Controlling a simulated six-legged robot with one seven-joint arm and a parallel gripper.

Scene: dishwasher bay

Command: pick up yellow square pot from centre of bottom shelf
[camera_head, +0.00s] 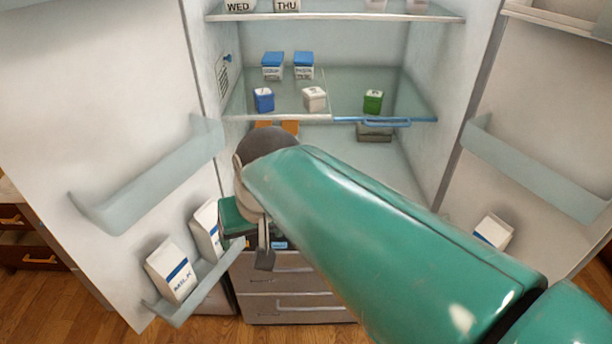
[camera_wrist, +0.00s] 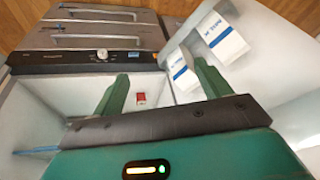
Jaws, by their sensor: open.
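No yellow square pot can be made out in either view. In the head view my arm covers much of the fridge's lower middle, including most of the bottom shelf. Orange boxes (camera_head: 290,127) show just above my arm, under the glass shelf. My gripper (camera_head: 250,234) is at the fridge's lower front, near the milk carton door. In the wrist view its two green fingers (camera_wrist: 160,88) are spread wide with nothing gripped. A small red and white box (camera_wrist: 141,98) shows between the fingers, farther off.
Both fridge doors are open, with bins (camera_head: 155,185) and milk cartons (camera_head: 172,270). Blue, white and green pots (camera_head: 373,101) stand on the glass shelf (camera_head: 345,75), above a blue handle (camera_head: 386,122). Grey drawers (camera_head: 290,285) are below.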

